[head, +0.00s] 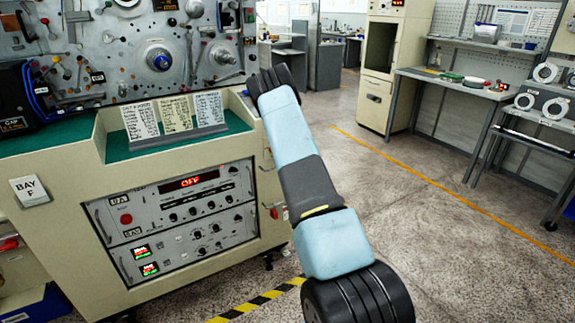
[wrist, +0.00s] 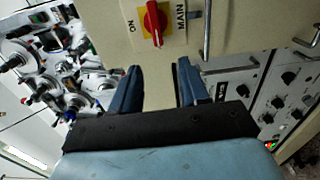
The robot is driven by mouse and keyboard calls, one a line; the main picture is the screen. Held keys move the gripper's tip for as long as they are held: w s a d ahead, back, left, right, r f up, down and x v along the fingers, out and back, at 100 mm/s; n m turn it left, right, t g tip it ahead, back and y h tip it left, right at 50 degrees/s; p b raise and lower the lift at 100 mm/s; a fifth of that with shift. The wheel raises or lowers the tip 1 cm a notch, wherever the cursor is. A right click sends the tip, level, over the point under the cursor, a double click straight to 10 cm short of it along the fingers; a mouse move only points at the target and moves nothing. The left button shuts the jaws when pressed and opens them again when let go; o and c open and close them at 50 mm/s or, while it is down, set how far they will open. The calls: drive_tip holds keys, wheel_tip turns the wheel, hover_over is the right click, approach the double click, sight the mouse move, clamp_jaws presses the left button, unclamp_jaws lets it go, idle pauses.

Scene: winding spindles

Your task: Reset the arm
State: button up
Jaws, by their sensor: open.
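My gripper (wrist: 160,78) shows in the wrist view with its two dark blue fingers apart and nothing between them. Beyond the fingertips is a cream panel with a red rotary switch (wrist: 153,20), marked MAIN and ON. The fingers appear clear of the switch. In the head view my light blue and grey arm (head: 310,185) reaches up and away from the lower right, beside the console. Its far end is a black joint (head: 274,82); my gripper is hidden in that view.
A cream console (head: 60,225) with a red display (head: 190,182) and winding spindles (head: 160,58) stands at left, close to my arm. A tall cabinet (head: 378,75) and workbenches (head: 455,83) stand at right. The speckled floor (head: 440,230) between is clear.

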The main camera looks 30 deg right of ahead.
idle(0.5)
drive_tip(key=a+r+m+g+h, duration=0.35)
drive_tip(key=r+m, duration=0.35)
drive_tip(key=r, duration=1)
drive_tip(key=s+a+r+m+g, duration=0.2)
drive_tip(key=s+a+r+m, duration=0.4)
drive_tip(key=r, duration=0.5)
drive_tip(key=s+a+r+m+g+y, duration=0.15)
drive_tip(key=s+a+r, duration=0.3)
drive_tip(key=s, duration=0.45)
drive_tip(key=s+a+r+m+g, duration=0.25)
drive_tip(key=s+a, duration=0.25)
drive_tip(key=s, duration=0.4)
drive_tip(key=s+a+g, duration=0.1)
drive_tip(key=s+a, duration=0.3)
drive_tip(key=s, duration=0.7)
drive_tip(key=s+a+r+m+g+y, duration=0.1)
drive_tip(key=s+a, duration=0.3)
drive_tip(key=s, duration=0.6)
drive_tip(key=shift+s+r+m+g, duration=0.2)
drive_tip(key=shift+s+m+g, duration=0.1)
drive_tip(key=shift+s+g, duration=0.15)
drive_tip(key=shift+a, duration=0.1)
